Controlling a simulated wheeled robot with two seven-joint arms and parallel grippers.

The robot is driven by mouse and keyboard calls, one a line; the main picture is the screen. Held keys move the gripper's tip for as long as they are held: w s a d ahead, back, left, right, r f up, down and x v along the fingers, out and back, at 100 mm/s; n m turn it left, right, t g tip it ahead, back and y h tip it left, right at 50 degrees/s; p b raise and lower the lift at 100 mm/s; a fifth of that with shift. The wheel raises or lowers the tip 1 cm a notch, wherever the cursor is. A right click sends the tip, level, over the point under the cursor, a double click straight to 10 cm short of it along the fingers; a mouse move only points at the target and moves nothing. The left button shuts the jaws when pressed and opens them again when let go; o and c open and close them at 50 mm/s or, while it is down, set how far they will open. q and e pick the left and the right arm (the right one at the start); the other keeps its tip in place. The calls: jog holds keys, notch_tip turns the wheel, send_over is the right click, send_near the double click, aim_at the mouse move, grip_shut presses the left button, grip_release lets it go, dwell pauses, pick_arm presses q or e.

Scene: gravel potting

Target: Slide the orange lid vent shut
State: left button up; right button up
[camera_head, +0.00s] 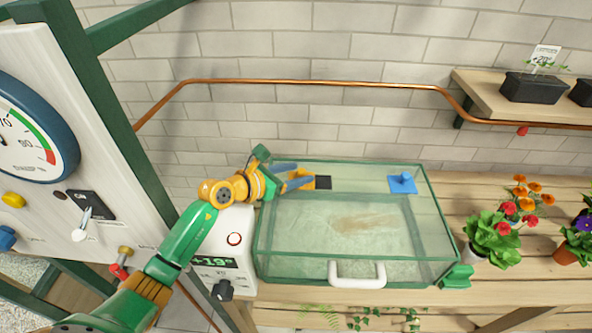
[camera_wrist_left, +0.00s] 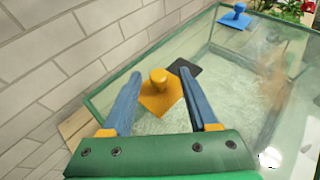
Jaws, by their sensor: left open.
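The orange lid vent (camera_head: 306,174) is a square plate with a round knob on the glass lid of the tank. A dark square (camera_head: 324,183) lies beside it on its right, partly uncovered. In the left wrist view the orange vent (camera_wrist_left: 158,103) shows with its knob upright, and the dark square (camera_wrist_left: 187,67) borders its far right side. My left gripper (camera_head: 298,175) is open, its two blue fingers on either side of the knob. In the wrist view a gap shows between each finger and the knob (camera_wrist_left: 158,76). My right gripper is in neither view.
A blue vent (camera_head: 403,184) with a knob sits on the right of the lid. The glass tank (camera_head: 340,284) has a white front handle (camera_head: 357,274). A brick wall and copper pipe (camera_head: 330,82) run behind. Potted flowers (camera_head: 492,238) stand right of the tank.

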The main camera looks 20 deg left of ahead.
pick_arm(q)
jog(key=shift+w+f, duration=0.2)
jog(key=shift+w, duration=0.1)
jog(key=shift+s+a+r, duration=0.1)
jog(key=shift+s+r, duration=0.05)
jog(key=shift+s, duration=0.1)
jog(key=c, duration=0.7)
grip_shut()
